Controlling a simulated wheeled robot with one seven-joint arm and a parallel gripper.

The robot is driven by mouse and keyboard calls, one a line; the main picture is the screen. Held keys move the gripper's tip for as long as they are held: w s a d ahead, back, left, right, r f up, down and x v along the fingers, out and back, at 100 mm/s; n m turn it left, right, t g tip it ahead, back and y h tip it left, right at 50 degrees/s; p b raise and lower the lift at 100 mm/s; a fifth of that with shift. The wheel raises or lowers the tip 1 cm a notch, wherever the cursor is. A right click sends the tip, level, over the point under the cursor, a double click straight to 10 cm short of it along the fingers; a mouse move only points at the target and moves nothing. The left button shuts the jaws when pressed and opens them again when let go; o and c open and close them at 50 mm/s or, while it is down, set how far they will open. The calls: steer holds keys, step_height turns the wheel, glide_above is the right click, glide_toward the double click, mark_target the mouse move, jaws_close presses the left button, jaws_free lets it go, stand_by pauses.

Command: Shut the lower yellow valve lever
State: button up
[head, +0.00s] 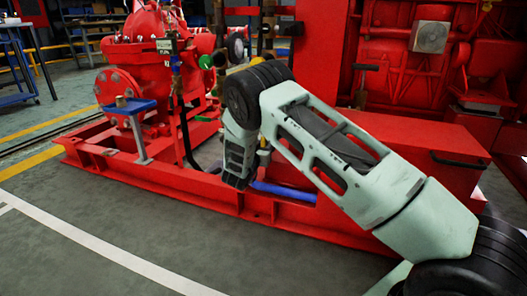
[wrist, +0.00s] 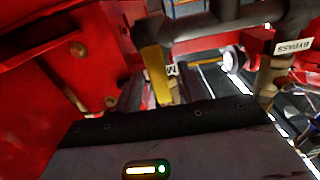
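A yellow lever (wrist: 155,72) stands nearly upright in the wrist view, just beyond the dark front edge of my gripper (wrist: 165,115). A small white tag with an M is beside it. Whether it is the lower lever, I cannot tell. In the head view my gripper (head: 238,178) points down beside the red pumpset (head: 190,185), in front of its middle pipework. My arm hides the lever there. The fingers do not show clearly in either view, so their opening and any contact with the lever cannot be told.
A pipe with a BYPASS tag (wrist: 292,47) and a brass-coloured fitting (wrist: 266,75) are on the right in the wrist view. Red panels close in on the left. In the head view a blue-topped stand (head: 131,106) is left of my gripper; the floor in front is clear.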

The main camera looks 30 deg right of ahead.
steer(key=shift+w+d, duration=0.3)
steer(key=shift+d, duration=0.1)
jaws_close()
